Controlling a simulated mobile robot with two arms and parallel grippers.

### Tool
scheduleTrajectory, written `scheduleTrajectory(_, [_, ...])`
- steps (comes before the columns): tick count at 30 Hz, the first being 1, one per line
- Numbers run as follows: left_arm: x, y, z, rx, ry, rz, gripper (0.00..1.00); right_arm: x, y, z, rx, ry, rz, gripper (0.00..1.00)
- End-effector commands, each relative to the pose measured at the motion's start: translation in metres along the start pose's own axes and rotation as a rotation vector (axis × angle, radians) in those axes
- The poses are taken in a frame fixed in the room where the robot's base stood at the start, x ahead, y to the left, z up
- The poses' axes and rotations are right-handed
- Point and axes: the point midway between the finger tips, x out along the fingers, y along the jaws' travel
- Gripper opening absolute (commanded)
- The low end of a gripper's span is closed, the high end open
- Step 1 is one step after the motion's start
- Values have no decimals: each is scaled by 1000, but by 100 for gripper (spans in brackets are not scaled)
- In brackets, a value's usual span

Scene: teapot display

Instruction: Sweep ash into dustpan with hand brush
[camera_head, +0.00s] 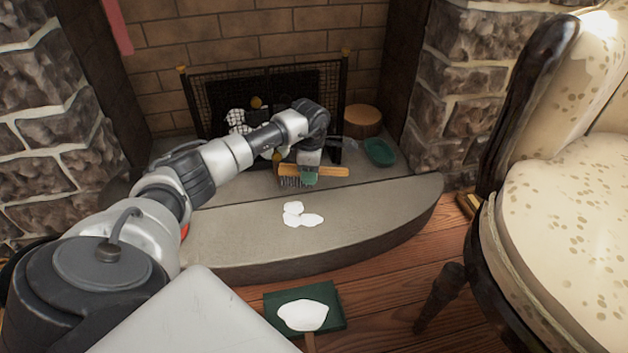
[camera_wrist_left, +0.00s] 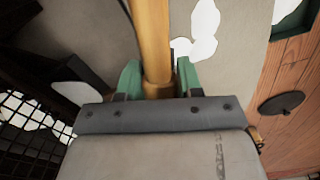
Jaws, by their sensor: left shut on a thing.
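My left gripper (camera_head: 308,176) is shut on the wooden handle of the hand brush (camera_head: 332,171), just over the hearth near the fireplace. The dark bristles hang below the handle at its left part. In the left wrist view the handle (camera_wrist_left: 150,35) runs between green fingers (camera_wrist_left: 158,80). White ash (camera_head: 302,219) lies in patches on the grey hearth (camera_head: 370,212), in front of the brush and apart from it. The green dustpan (camera_head: 331,298) lies on the wooden floor before the hearth, with a white heap (camera_head: 303,316) on it. My right gripper is out of view.
A mesh fire screen (camera_head: 215,100) stands behind the hearth. A round wooden block (camera_head: 362,121) and a green dish (camera_head: 380,152) sit at its right back. A patterned armchair (camera_head: 570,220) fills the right side. The hearth's right front is clear.

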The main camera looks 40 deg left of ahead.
Motion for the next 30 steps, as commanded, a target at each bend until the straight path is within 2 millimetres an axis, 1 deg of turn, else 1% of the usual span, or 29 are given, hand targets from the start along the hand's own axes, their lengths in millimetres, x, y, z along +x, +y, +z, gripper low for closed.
scheduleTrajectory(1, [4,1,-1,-7,-1,1,17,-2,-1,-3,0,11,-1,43])
scheduleTrajectory(5, [11,1,-1,-9,-1,1,17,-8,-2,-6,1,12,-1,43])
scheduleTrajectory(15, [50,0,-1,-6,0,0,17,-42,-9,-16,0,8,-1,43])
scheduleTrajectory(18, [57,0,-1,-6,-1,0,17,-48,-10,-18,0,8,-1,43])
scheduleTrajectory(22, [60,0,-1,-6,-1,0,17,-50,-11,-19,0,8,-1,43])
scheduleTrajectory(30, [57,0,-1,-5,0,0,17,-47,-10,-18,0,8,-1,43])
